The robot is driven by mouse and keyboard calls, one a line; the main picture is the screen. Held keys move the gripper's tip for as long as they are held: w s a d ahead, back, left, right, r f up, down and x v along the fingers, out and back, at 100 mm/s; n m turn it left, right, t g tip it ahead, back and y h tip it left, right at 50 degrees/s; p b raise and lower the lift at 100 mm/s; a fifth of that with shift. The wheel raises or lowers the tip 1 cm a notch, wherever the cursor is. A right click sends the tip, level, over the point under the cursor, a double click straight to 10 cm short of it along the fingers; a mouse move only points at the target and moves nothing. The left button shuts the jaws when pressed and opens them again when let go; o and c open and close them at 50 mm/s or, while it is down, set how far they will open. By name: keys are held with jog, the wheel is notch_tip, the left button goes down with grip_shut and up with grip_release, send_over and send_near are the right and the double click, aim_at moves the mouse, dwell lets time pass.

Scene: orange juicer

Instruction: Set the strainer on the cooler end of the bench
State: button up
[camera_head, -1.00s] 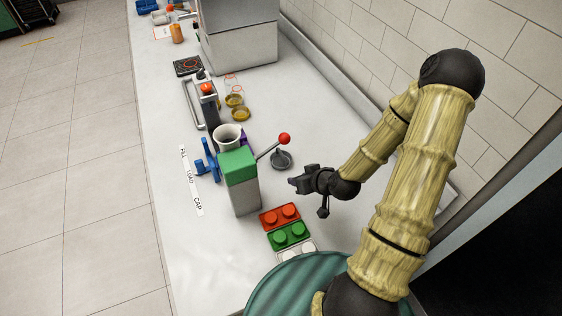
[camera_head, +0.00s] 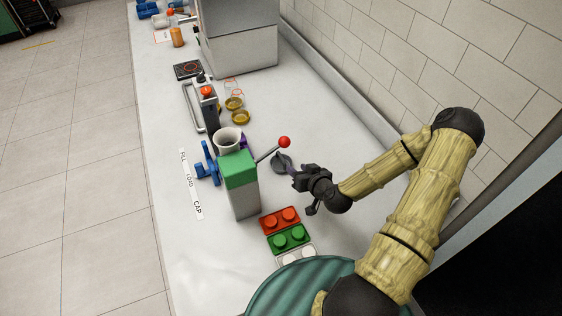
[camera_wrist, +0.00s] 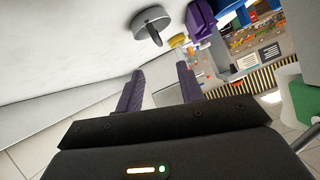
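A small grey round piece with a short dark upright post (camera_head: 281,162), which looks like the strainer though I cannot be sure, sits on the white bench (camera_head: 330,125). It also shows at the top of the wrist view (camera_wrist: 152,22), ahead of my fingers. My gripper (camera_head: 292,176) is just to its lower right in the head view. In the wrist view my gripper (camera_wrist: 160,69) has its two purple-grey fingers apart, with nothing between them. A large grey metal box (camera_head: 240,45), possibly the cooler, stands at the bench's far end.
A green-topped grey machine (camera_head: 239,185) with a red-knobbed lever (camera_head: 284,142) stands left of my gripper. A white funnel cup (camera_head: 228,140) is behind it. Red (camera_head: 281,220) and green (camera_head: 289,239) studded blocks lie nearer. The bench right of the yellow dishes (camera_head: 236,104) is clear.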

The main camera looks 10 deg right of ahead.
aim_at(282, 159)
jog(key=p+x, duration=0.2)
jog(key=x, duration=0.6)
jog(key=shift+w+a+f, duration=0.1)
jog(key=shift+w, duration=0.1)
jog(key=shift+p+x, duration=0.95)
jog(key=shift+x, duration=1.65)
jog(key=shift+s+f, duration=0.1)
jog(key=shift+f, duration=0.1)
grip_shut()
